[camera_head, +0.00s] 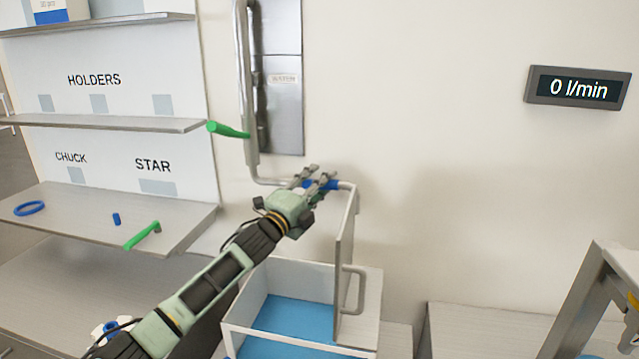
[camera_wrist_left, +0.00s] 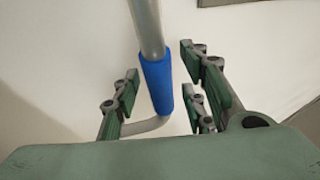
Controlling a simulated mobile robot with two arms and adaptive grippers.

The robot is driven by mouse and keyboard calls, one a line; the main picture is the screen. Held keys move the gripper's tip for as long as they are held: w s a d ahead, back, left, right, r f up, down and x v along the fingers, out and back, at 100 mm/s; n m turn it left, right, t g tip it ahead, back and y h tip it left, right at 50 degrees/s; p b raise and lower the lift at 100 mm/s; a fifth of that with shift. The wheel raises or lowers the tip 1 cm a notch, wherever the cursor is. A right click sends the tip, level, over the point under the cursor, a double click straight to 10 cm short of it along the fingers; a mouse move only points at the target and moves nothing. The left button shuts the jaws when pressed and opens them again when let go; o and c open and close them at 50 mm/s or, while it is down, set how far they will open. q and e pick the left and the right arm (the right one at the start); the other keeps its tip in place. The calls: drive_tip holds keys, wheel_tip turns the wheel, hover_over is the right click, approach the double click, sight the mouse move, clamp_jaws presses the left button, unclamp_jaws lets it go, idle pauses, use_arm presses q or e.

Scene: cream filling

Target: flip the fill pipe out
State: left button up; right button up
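The fill pipe (camera_head: 267,181) is a grey tube that runs down the wall, bends, and goes right to a blue sleeve (camera_head: 335,185). In the left wrist view the blue sleeve (camera_wrist_left: 157,86) lies between the fingers, with grey pipe beyond it. My left gripper (camera_head: 317,177) is at the sleeve in the head view. It also shows in the left wrist view (camera_wrist_left: 158,92), open, its fingers apart on both sides of the sleeve, with gaps visible. Whether any finger touches it is unclear. My right gripper is not in view.
A white-walled bin (camera_head: 290,275) with a blue floor stands below the pipe, its panel with a handle (camera_head: 355,290) upright. A green lever (camera_head: 230,130) sticks out from the pipe. Shelves (camera_head: 100,123) are at left. A display (camera_head: 577,88) reads 0 l/min.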

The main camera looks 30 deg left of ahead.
use_arm(q)
drive_tip(key=shift+c, duration=0.5)
clamp_jaws()
